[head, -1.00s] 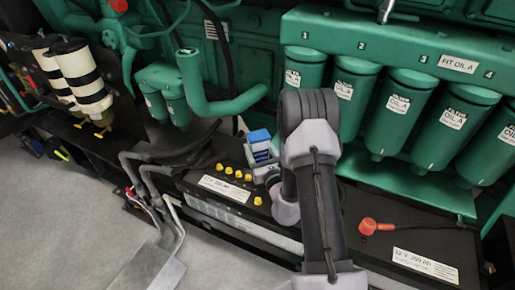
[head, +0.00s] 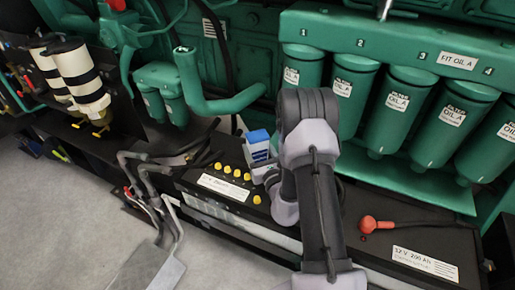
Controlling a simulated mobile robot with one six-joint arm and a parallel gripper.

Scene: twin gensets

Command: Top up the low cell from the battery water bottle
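Several yellow cell caps show on this battery: most in a row (head: 228,170), and one (head: 257,199) apart, nearer the front edge. My gripper (head: 271,179) is just right of and below the bottle, largely hidden behind my own arm. Its fingers are too small and covered to show whether they are open or touch the bottle. The cell openings and water levels cannot be made out.
Green oil filters (head: 396,104) hang behind and to the right. The right battery (head: 365,260) carries a red terminal cover (head: 376,224) with a cable. Grey pipes (head: 150,185) stand at the left battery's left end. Open grey floor (head: 60,230) lies front left.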

